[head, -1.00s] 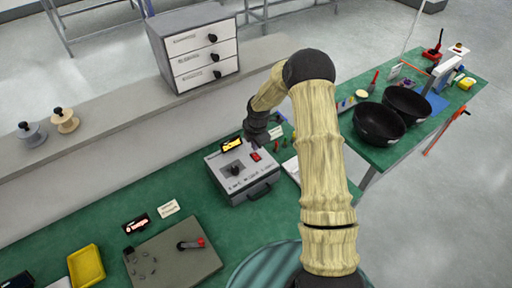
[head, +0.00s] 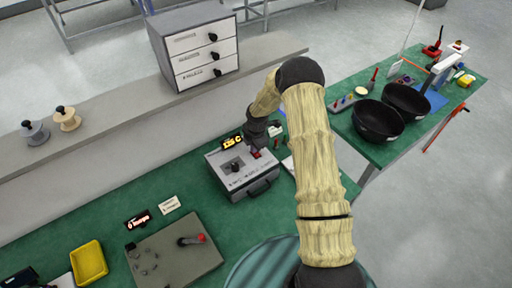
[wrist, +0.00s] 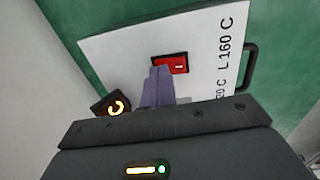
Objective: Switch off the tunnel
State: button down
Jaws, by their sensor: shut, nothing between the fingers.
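The tunnel control box (head: 243,184) is a grey case with a black knob (head: 234,166), a front handle and printed temperature marks, on the green bench. A lit yellow display at its back (head: 232,142) reads about 125 C. The red rocker switch (wrist: 171,64) is on the box's pale top face in the wrist view, with a white mark on its right part. My gripper (wrist: 158,72) is shut and empty, its fingertips right at the switch's near left edge. I cannot tell whether they touch it. In the head view my gripper (head: 258,148) partly hides the switch.
A grey plate with a red-tipped lever (head: 170,254) and a yellow tray (head: 89,264) lie at the front left. A drawer cabinet (head: 194,52) stands on the ledge behind. Black bowls (head: 378,121) are on the right bench. Bench left of the box is mostly clear.

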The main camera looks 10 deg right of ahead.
aim_at(257, 155)
jog(key=shift+s, duration=0.1)
jog(key=shift+s+d, duration=0.35)
jog(key=shift+s, duration=0.35)
jog(key=shift+w, duration=0.1)
jog(key=shift+r, duration=0.15)
jog(key=r+p, duration=0.2)
jog(key=r, duration=0.1)
jog(key=r+p, duration=0.1)
jog(key=shift+s+r, duration=0.25)
jog(key=shift+d+r+b, duration=0.1)
jog(key=shift+r+b, duration=0.05)
jog(key=shift+b, duration=0.25)
notch_tip(257, 155, up, 9)
jog(key=s+b, duration=0.1)
jog(key=b, duration=0.1)
jog(key=shift+d+b, duration=0.2)
jog(key=shift+b, duration=0.1)
